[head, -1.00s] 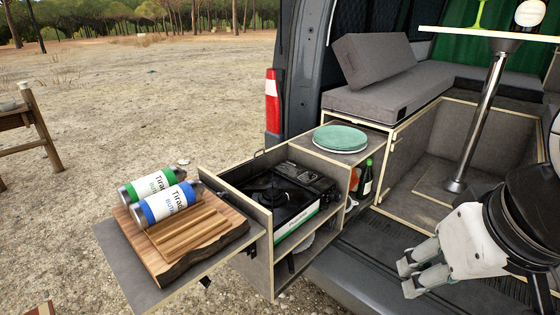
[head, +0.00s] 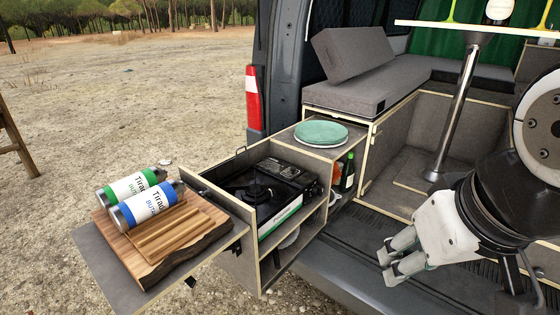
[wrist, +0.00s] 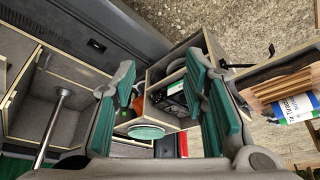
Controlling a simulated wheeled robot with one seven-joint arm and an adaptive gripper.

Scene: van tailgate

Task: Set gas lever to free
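The black camping stove (head: 262,190) sits in the pulled-out drawer unit at the van's rear. Its gas lever is too small to make out in these views. The stove also shows in the wrist view (wrist: 172,98), partly hidden behind a gripper finger. Two gas cartridges, one with a green label (head: 130,188) and one with a blue label (head: 150,203), lie on the wooden board on the fold-out shelf. My gripper (head: 388,268) is to the right of the drawer unit, apart from the stove. In the wrist view its green-padded fingers (wrist: 165,105) stand wide apart with nothing between them.
The wooden board (head: 185,237) lies on the grey shelf (head: 95,245) left of the stove. A green plate stack (head: 321,132) stands on the cabinet behind the stove. A bottle (head: 348,172) is in the cabinet's side opening. A table leg (head: 455,120) rises inside the van.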

